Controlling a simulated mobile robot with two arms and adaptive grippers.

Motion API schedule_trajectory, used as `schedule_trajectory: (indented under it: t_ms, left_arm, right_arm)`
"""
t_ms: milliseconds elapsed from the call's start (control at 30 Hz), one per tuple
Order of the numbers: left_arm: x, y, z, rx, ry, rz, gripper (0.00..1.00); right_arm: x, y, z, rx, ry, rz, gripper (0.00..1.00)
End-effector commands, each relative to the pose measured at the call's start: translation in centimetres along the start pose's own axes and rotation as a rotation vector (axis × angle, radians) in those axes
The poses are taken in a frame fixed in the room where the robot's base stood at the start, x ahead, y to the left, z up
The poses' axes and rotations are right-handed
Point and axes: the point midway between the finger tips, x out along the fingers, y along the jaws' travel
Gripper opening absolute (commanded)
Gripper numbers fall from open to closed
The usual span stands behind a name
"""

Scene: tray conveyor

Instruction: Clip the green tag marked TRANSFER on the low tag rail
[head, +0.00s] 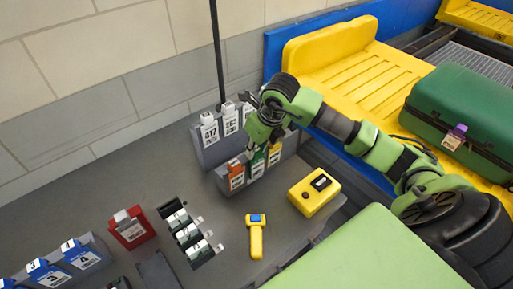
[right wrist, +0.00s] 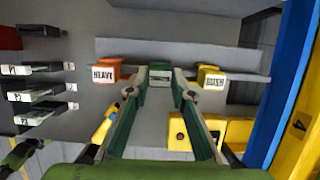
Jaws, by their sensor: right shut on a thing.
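My right gripper (head: 256,152) is shut on the green tag (right wrist: 160,75), seen between its fingertips in the right wrist view. The green tag (head: 257,167) is at the low tag rail (head: 222,184), between an orange tag (head: 236,177) reading HEAVY and a yellow tag (head: 274,155) reading RUSH. The print on the green tag is too small to read, and the fingers partly hide it. I cannot tell whether its clip is seated on the rail. A dark green part at the lower left of the right wrist view may be my left gripper (right wrist: 24,150); its jaws are unclear.
A higher rail with white numbered tags (head: 209,129) stands behind. A yellow box (head: 314,192) and a yellow handheld scanner (head: 256,238) lie in front. Black holders with white tags (head: 188,235) and a red tag block (head: 129,230) are left. A green suitcase (head: 462,115) lies right.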

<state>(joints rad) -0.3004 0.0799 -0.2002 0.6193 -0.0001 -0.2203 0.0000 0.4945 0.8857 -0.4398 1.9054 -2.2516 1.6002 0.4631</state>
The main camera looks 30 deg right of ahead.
Motion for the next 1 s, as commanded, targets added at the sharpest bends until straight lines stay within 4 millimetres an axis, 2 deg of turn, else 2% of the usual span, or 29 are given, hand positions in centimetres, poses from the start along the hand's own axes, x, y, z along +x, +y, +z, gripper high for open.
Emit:
schedule_trajectory:
  t_ms: [167,200,267,667,767,1000]
  left_arm:
    - [0.0,0.0,0.0,0.000,0.000,0.000,0.40]
    - [0.0,0.0,0.0,0.000,0.000,0.000,0.40]
    - [0.0,0.0,0.0,0.000,0.001,0.000,0.40]
    - [-0.1,-0.3,0.0,0.000,0.001,-0.004,0.40]
    - [-0.1,-0.2,0.0,0.000,0.001,-0.003,0.40]
    - [0.0,-0.1,-0.1,0.000,0.001,-0.001,0.40]
  right_arm:
    - [-0.1,0.0,0.0,0.000,-0.001,0.000,0.00]
    - [-0.1,0.0,0.0,0.000,-0.001,0.000,0.27]
    - [-0.1,0.0,0.0,0.000,-0.001,0.000,0.41]
    - [-0.4,0.0,0.0,0.000,-0.001,-0.001,0.41]
    - [-1.6,-0.1,0.2,0.001,-0.003,-0.002,0.41]
    - [-6.6,-0.1,0.1,-0.002,-0.005,-0.004,0.41]
